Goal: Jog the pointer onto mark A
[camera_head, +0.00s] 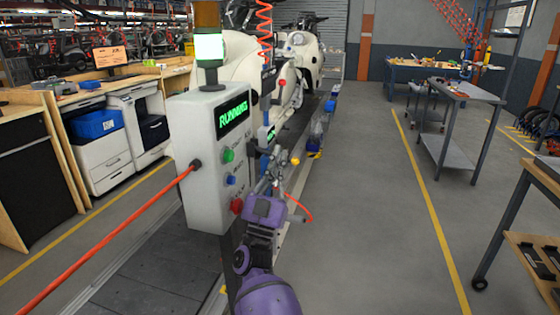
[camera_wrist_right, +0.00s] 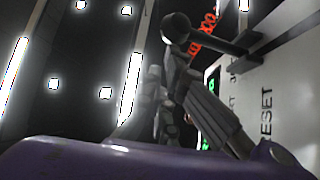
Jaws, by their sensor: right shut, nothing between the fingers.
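A pale grey control box (camera_head: 212,160) stands left of my right arm, its lit display reading RUNNING in green. Its face carries a green button (camera_head: 228,156), a blue button (camera_head: 231,180) and a red button (camera_head: 237,206). My right gripper (camera_head: 267,163) is shut and empty, just right of the box. In the right wrist view, the gripper's grey fingers (camera_wrist_right: 182,70) reach up close to a black ball-ended lever (camera_wrist_right: 175,27) on the lettered panel (camera_wrist_right: 262,105). I cannot tell whether they touch. I cannot make out the pointer or mark A. My left gripper is out of view.
An orange cable (camera_head: 110,238) runs from the box to the lower left. White scooter bodies (camera_head: 240,62) stand along the line behind it. Workbenches (camera_head: 130,115) stand at left, and a grey cart (camera_head: 455,125) at right. The floor between the line and cart is clear.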

